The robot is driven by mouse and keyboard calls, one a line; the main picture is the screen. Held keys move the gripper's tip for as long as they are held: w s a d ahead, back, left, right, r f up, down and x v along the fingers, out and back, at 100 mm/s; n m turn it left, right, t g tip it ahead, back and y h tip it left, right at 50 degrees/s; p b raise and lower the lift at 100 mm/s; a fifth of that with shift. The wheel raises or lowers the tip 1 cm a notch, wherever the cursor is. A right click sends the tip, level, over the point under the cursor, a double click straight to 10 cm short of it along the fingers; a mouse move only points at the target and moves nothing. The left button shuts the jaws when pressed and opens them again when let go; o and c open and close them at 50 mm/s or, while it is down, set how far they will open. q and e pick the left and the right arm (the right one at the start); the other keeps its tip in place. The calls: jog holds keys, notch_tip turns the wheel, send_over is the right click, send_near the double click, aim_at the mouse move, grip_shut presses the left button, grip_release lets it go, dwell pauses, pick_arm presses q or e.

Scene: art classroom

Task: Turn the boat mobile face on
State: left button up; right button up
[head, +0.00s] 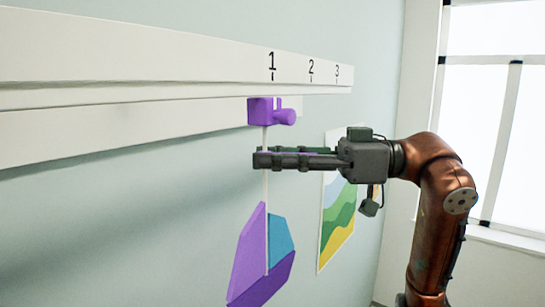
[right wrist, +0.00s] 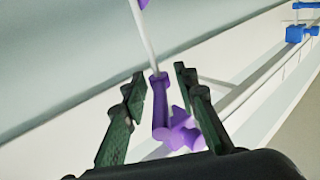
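The boat mobile (head: 246,255), with purple and blue panels, hangs on a thin white rod (head: 265,200) below a purple hanger block with a round knob (head: 284,117). It hangs under the mark 1 and its panels look slanted to the head camera. My right gripper (head: 262,160) reaches in from the right, just below the hanger, its fingers crossing in front of part of the rod. In the right wrist view its fingers (right wrist: 160,88) are apart, with the purple hanger (right wrist: 159,105) showing between them; contact cannot be told. The left gripper is out of view.
A white rail (head: 150,65) marked 1, 2 and 3 runs along the wall above. A colourful landscape picture (head: 338,220) hangs behind my gripper. A window (head: 490,130) is at the right. Blue blocks (right wrist: 296,33) show farther along in the right wrist view.

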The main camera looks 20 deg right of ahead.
jog(key=v, duration=1.2)
